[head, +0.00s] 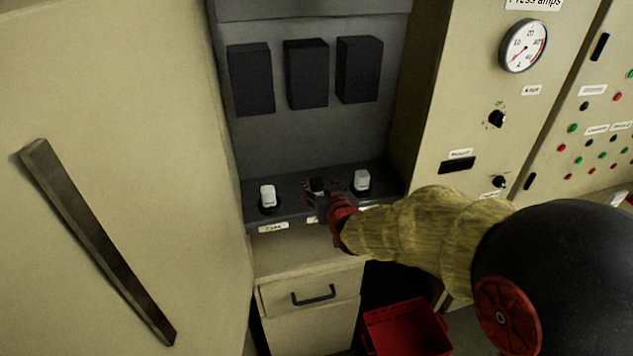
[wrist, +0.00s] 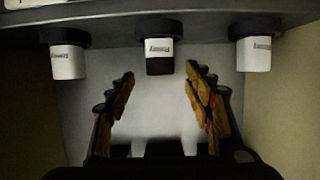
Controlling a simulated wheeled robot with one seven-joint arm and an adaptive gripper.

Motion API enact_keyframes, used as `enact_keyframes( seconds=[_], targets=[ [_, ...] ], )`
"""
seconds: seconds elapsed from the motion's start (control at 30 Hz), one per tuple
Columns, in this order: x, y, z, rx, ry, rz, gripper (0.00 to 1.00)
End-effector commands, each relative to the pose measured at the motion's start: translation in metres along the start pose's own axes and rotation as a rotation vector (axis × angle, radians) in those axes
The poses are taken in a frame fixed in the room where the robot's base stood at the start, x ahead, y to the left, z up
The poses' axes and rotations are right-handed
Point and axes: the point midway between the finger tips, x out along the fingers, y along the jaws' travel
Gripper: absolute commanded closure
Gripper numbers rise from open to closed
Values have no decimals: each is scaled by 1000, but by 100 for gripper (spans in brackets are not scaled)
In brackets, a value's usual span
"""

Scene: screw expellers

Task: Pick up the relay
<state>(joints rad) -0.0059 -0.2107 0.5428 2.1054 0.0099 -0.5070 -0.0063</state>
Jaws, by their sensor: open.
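Three small blocks that look like relays stand in a row on black round bases on a dark grey shelf (head: 292,212). The left one (head: 268,194) and right one (head: 362,180) are white. The middle one has a dark part and a white labelled part, seen in the wrist view (wrist: 160,60); in the head view it is partly hidden by my gripper. My gripper (wrist: 160,82) is open and empty. Its two fingers point toward the middle relay, one to each side, with the relay just beyond the fingertips. The white relays lie outside the fingers.
Several black boxes (head: 306,74) are mounted on the grey back wall above the shelf. A beige cabinet door (head: 110,120) stands at the left and control panels (head: 470,110) at the right. A drawer (head: 308,296) and a red crate (head: 408,330) are below.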

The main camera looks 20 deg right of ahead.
Motion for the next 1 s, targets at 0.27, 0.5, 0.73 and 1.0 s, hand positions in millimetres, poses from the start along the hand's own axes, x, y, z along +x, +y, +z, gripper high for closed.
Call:
enact_keyframes(
  seconds=[0.27, 0.5, 0.73, 1.0],
  targets=[
    [22, 0, -2, 0, 59, 1, 48],
    [44, 0, -3, 0, 60, 1, 48],
    [73, 0, 1, 0, 59, 1, 48],
    [92, 0, -4, 0, 60, 1, 48]
  ],
)
